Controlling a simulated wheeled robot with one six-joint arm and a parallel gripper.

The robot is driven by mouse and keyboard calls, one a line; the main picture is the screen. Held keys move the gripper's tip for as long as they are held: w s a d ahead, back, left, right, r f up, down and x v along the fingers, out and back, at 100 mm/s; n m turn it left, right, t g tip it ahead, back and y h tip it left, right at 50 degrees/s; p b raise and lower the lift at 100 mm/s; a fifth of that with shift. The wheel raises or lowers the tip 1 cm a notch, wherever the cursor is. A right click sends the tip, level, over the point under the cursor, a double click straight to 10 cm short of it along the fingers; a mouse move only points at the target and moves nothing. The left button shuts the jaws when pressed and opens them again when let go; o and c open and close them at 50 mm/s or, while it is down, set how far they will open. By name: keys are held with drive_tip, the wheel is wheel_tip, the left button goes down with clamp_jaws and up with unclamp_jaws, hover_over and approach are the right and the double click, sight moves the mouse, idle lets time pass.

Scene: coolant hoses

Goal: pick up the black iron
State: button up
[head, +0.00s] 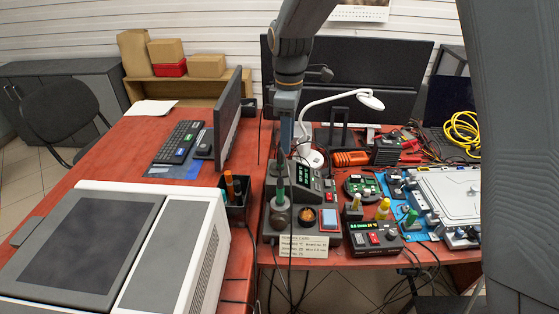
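My gripper (280,172) points down over the soldering station (306,188) in the middle of the desk. Its fingers are small and dark here, and I cannot tell whether they are open or shut. A green handle (280,194) stands upright just below the fingertips; I cannot tell if they touch it. A dark handle (238,187), which may be the black iron, stands in a small black holder (236,213) to the left of my gripper. An orange handle (229,183) stands beside it. The lower ends of both are hidden in the holder.
A monitor (228,107) stands left of my gripper, and a white lamp (371,100) behind it to the right. A white machine (120,250) fills the front left.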

sight(280, 166)
drive_tip(key=shift+w+a+f+n, duration=0.1)
drive_tip(key=shift+w+a+n, duration=0.15)
drive_tip(key=shift+a+n, duration=0.25)
drive_tip(key=shift+w+a+f+n, duration=0.1)
drive_tip(key=shift+w+a+n, duration=0.15)
drive_tip(key=shift+a, duration=0.4)
drive_tip(key=shift+s+d+f+p, duration=0.1)
drive_tip(key=shift+f+p, duration=0.7)
drive_tip(key=shift+f, duration=1.1)
drive_tip(key=shift+s+d+f+p, duration=0.1)
drive_tip(key=shift+f+p, duration=0.7)
drive_tip(key=shift+f, duration=1.05)
clamp_jaws()
wheel_tip(280, 166, up, 10)
drive_tip(key=b, duration=0.3)
